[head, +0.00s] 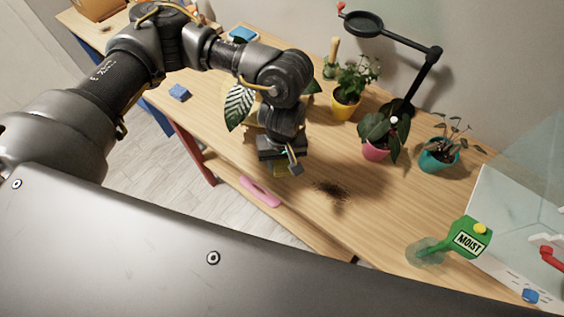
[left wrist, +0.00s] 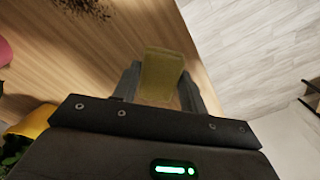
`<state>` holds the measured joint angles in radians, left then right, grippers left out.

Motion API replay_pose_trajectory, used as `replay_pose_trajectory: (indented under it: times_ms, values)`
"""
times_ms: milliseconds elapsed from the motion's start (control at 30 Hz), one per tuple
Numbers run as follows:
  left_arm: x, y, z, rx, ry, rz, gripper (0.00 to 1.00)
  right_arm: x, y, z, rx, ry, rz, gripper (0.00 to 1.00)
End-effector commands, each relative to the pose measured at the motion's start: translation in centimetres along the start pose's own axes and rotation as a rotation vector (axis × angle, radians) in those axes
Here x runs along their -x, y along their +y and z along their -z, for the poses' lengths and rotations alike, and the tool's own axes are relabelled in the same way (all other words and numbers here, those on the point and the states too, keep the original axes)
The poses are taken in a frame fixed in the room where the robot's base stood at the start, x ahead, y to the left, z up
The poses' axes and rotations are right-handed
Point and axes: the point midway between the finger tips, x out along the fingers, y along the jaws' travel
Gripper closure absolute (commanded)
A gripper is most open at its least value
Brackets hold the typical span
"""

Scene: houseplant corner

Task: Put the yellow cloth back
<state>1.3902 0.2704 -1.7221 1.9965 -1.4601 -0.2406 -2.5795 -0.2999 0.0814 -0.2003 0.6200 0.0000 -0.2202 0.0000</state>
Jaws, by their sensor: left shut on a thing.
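The yellow cloth (left wrist: 162,70) is between the two fingers of my left gripper (left wrist: 160,88) in the left wrist view, above the wooden table. In the head view my left gripper (head: 281,168) points down over the table's front part, left of a dark soil spill (head: 330,189). Only a small bit of the cloth (head: 279,171) shows there; the rest is hidden by the gripper. The gripper is shut on the cloth. My right gripper is in neither view.
Plants in a yellow pot (head: 344,108), a pink pot (head: 375,151) and a teal pot (head: 438,160) stand toward the back. A pink item (head: 259,192) lies below the table edge.

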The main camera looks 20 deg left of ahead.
Motion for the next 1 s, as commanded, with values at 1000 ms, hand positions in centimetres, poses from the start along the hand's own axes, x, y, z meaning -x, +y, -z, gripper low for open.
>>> replay_pose_trajectory:
  times_ms: [1000]
  values:
    - [-4.2, 0.1, 0.8, -0.001, 0.001, 0.000, 0.52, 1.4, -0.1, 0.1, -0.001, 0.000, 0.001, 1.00]
